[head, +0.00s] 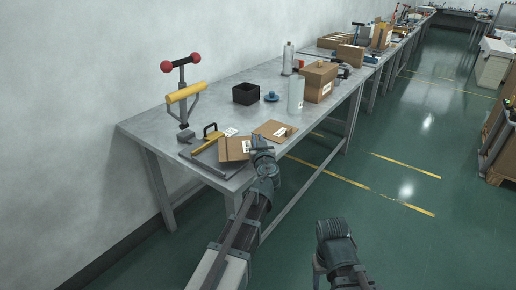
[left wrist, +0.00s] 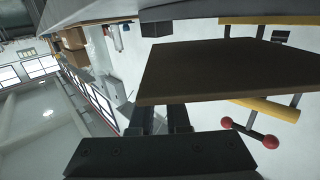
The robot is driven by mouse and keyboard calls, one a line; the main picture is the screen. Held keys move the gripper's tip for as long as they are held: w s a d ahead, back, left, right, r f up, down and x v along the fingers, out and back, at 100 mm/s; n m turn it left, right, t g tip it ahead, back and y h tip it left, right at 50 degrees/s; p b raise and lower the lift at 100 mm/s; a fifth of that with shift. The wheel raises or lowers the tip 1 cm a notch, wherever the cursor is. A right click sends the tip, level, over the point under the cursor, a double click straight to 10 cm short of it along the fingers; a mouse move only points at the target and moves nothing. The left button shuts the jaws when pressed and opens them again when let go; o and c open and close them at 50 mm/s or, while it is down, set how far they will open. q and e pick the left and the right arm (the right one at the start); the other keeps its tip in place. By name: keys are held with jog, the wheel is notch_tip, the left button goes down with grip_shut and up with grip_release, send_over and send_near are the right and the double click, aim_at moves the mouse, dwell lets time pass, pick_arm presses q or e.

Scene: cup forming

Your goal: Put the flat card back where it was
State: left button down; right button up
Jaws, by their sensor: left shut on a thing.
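A flat brown card (head: 232,149) with a white label is in my left gripper (head: 258,145), over the table's front edge in the head view. The card is tilted, and its broad brown face (left wrist: 215,68) fills the middle of the left wrist view. The left fingers (left wrist: 160,118) are shut on its edge; their tips are partly hidden by the card. A second flat brown piece (head: 271,130) lies on the table just beyond the gripper. My right gripper (head: 333,230) is low over the floor, away from the table; its jaws are not clear.
A yellow-handled tool (head: 206,143) lies left of the card. Bare tabletop shows around the black box.

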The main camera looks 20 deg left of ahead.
pick_arm(q)
notch_tip(320, 180, down, 3)
jog(key=shift+f+b, duration=0.1)
jog(key=shift+b, duration=1.15)
jog(key=c, duration=1.3)
grip_release()
jog(key=shift+c, duration=0.2)
jog(key=o, duration=0.4)
jog(key=shift+o, duration=0.2)
